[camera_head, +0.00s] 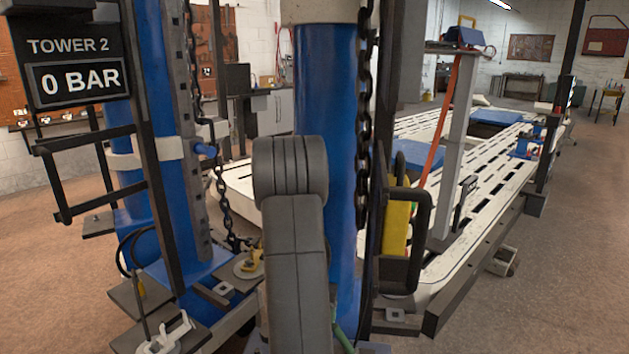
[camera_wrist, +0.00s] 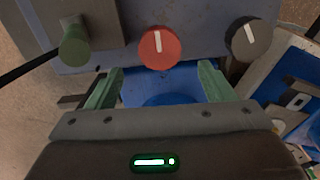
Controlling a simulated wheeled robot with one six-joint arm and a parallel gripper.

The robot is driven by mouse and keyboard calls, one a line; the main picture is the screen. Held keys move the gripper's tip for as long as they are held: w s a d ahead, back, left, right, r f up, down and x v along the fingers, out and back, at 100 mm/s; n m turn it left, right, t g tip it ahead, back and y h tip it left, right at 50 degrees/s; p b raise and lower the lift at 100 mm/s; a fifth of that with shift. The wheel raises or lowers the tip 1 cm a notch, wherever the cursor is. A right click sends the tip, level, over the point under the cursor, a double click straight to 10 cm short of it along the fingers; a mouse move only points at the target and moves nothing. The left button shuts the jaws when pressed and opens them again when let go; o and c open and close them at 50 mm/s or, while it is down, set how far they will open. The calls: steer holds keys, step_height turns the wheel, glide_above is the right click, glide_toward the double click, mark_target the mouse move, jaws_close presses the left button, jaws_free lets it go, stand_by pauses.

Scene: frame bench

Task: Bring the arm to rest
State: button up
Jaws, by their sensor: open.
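In the wrist view my gripper (camera_wrist: 161,68) is open, its two green fingers spread wide with nothing between them. Just beyond the fingertips is a blue-grey control panel (camera_wrist: 200,48) with a green knob (camera_wrist: 75,46), a red knob (camera_wrist: 159,47) and a dark knob (camera_wrist: 250,39). I cannot tell whether the fingers touch the panel. In the head view my grey arm (camera_head: 296,250) rises in the middle, in front of a thick blue column (camera_head: 338,130). My gripper is hidden there.
A display (camera_head: 78,70) reads "TOWER 2, 0 BAR" at upper left. A chain (camera_head: 217,165) hangs by the left blue tower (camera_head: 160,90). The slotted white bench (camera_head: 440,273) extends right, beyond a black handle (camera_head: 420,235). Open floor (camera_head: 572,250) lies at right.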

step_height(320, 180, up, 7)
step_height(320, 180, down, 14)
steer(key=shift+r, duration=0.15)
steer(key=shift+r+n, duration=0.15)
steer(key=shift+n, duration=0.35)
steer(key=n+p, duration=0.1)
steer(key=n, duration=0.2)
steer(key=shift+p, duration=0.35)
steer(key=n+p, duration=0.2)
steer(key=n, duration=0.2)
steer(key=n+p, duration=0.5)
steer(key=shift+r, duration=0.15)
steer(key=n+p, duration=0.3)
steer(key=shift+s+n, duration=0.1)
steer(key=shift+n, duration=0.2)
steer(key=shift+r, duration=0.15)
